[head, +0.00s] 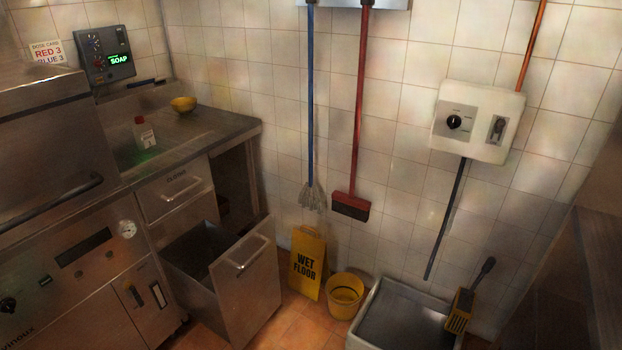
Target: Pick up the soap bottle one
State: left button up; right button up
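A small bottle (144,133), pale with a reddish label and cap, stands upright on the metal counter (195,140) at the left; it appears to be the soap bottle. Its label is too small to read. A greenish glow lies on the counter in front of it. Neither of my grippers shows in the head view, so nothing is seen near the bottle.
A yellow bowl (184,104) sits behind the bottle. Below the counter, a deep drawer (244,285) stands open into the floor space. A wet floor sign (307,262), a yellow bucket (345,296) and a floor basin (402,318) stand along the wall.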

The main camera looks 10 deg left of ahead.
aim_at(143, 131)
jog(key=u, duration=1.2)
jog(key=i+l, duration=0.05)
